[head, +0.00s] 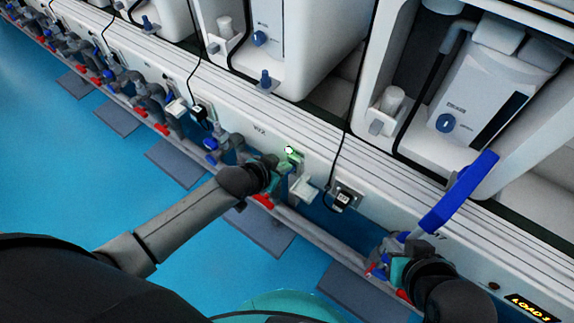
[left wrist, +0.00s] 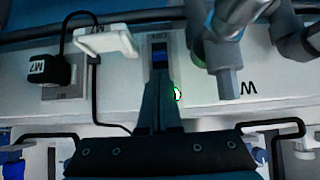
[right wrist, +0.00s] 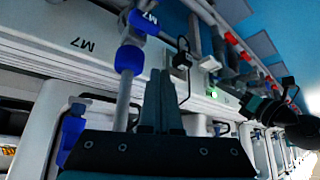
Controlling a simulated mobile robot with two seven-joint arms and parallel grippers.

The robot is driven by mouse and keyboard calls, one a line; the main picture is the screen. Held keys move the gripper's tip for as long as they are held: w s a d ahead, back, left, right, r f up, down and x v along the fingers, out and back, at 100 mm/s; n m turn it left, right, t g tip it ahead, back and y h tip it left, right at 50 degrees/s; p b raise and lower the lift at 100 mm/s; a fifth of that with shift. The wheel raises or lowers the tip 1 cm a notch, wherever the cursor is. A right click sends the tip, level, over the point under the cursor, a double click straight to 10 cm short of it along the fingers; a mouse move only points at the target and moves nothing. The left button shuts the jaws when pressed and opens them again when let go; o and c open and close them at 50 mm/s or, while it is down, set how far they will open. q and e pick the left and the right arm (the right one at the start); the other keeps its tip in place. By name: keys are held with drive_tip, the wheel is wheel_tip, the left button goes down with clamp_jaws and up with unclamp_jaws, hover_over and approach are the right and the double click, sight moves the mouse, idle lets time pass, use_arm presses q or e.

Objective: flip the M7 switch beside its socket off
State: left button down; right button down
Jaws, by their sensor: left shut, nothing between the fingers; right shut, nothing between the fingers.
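In the left wrist view, a black plug labelled M7 (left wrist: 42,68) sits in its socket on the white panel at left. A switch with a dark blue rocker (left wrist: 159,54) is on a grey plate right of a white bracket (left wrist: 106,42). My left gripper (left wrist: 160,84) is shut and empty, its fingertips just short of the rocker in the picture; I cannot tell if they touch. In the head view my left gripper (head: 286,163) is at the panel, and I cannot make out the switch there. My right gripper (right wrist: 163,76) is shut and empty near a blue-fitted pipe (right wrist: 128,60).
A small green light (head: 289,150) glows beside my left gripper. A white bracket (head: 303,188) and a plugged socket (head: 345,196) are to its right. A long blue bar (head: 460,190) rises near my right arm. Blue floor (head: 190,240) lies open in front.

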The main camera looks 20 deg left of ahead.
use_arm(q)
drive_tip(key=shift+w+d+f+b, duration=0.1)
drive_tip(key=shift+w+f+b, duration=0.2)
drive_tip(key=shift+w+f, duration=0.05)
use_arm(e)
drive_tip(key=shift+w+a+t+y, duration=0.4)
drive_tip(key=shift+w+a+t, duration=0.35)
drive_tip(key=shift+w, duration=0.3)
drive_tip(key=shift+s, duration=0.1)
use_arm(q)
drive_tip(key=shift+s+f+p, duration=0.1)
drive_tip(key=shift+s+p, duration=0.05)
drive_tip(key=shift+p, duration=0.15)
use_arm(e)
drive_tip(key=shift+s+d+r+g+h, duration=0.1)
drive_tip(key=shift+s+d+g+h, duration=0.25)
drive_tip(key=shift+d+g, duration=0.15)
drive_tip(key=shift+s+d, duration=0.15)
drive_tip(key=shift+d, duration=0.05)
